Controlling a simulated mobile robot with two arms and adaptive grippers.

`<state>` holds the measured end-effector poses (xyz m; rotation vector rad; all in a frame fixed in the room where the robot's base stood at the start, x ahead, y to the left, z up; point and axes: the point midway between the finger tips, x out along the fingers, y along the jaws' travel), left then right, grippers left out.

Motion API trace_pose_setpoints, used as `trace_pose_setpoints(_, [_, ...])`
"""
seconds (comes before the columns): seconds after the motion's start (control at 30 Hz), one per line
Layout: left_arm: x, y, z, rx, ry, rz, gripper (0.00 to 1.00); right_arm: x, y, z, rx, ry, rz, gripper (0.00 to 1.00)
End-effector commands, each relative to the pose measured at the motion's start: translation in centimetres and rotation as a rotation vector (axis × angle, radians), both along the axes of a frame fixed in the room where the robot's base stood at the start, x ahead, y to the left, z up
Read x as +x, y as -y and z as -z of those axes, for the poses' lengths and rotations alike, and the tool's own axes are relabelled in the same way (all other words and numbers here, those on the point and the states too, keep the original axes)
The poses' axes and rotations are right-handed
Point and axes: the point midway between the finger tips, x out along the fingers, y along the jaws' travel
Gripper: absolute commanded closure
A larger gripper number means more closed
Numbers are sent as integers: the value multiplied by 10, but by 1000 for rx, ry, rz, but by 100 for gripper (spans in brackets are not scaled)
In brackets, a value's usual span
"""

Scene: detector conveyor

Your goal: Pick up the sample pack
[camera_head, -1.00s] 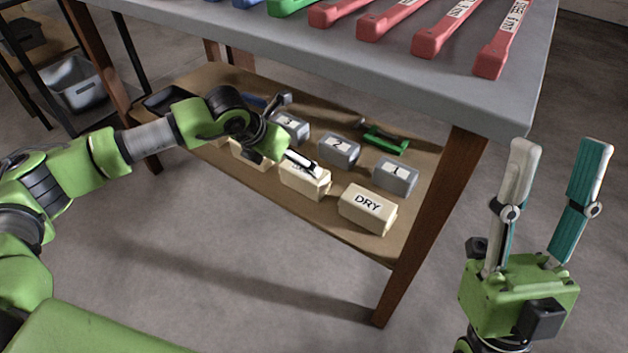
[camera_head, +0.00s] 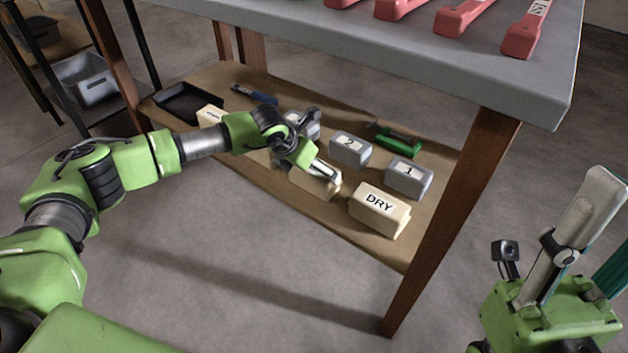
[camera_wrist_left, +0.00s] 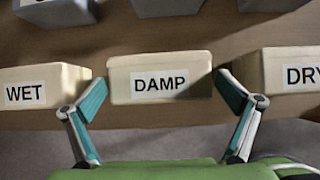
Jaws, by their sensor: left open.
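Cream packs lie on the low wooden shelf. The pack labelled DAMP (camera_wrist_left: 160,78) is in the middle of the left wrist view and partly hidden by my arm in the head view (camera_head: 315,183). No label that I can read says "sample". My left gripper (camera_wrist_left: 162,90) is open, with one finger near each end of the DAMP pack; I cannot tell whether they touch it. In the head view the left gripper (camera_head: 324,171) is over this pack. My right gripper (camera_head: 603,228) is empty, its fingers apart, at the right edge, away from the shelf.
The WET pack (camera_wrist_left: 40,87) and DRY pack (camera_head: 380,210) flank the DAMP one closely. Grey boxes 2 (camera_head: 351,149) and 1 (camera_head: 408,177) stand behind. A green object (camera_head: 399,141), a black tray (camera_head: 188,103) and a table leg (camera_head: 450,220) are nearby.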

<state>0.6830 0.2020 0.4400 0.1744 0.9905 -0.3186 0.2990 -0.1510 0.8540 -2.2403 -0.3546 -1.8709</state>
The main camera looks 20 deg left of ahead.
Motion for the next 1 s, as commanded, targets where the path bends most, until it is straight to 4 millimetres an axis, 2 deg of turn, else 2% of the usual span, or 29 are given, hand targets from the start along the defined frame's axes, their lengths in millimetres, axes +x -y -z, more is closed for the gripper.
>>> trace_pose_setpoints(0.1, [8, 3, 13, 0, 1, 0, 0, 1, -1, -1, -1, 24, 2, 60])
trace_pose_setpoints(0.37, [9, 3, 14, 0, 1, -1, 0, 2, -1, -4, -2, 26, 1, 60])
trace_pose_setpoints(0.4, [9, 3, 14, 0, 1, -1, 5, 2, -1, -4, -2, 26, 1, 60])
trace_pose_setpoints(0.53, [9, 3, 14, 0, 1, -1, 39, 2, -1, -4, -2, 26, 1, 60])
trace_pose_setpoints(0.87, [10, 3, 10, -2, 5, 0, 40, 1, -1, -6, -3, 27, 1, 60])
trace_pose_setpoints(1.0, [10, 3, 0, -2, 6, 0, 40, 0, -1, -9, -1, 31, 0, 60])
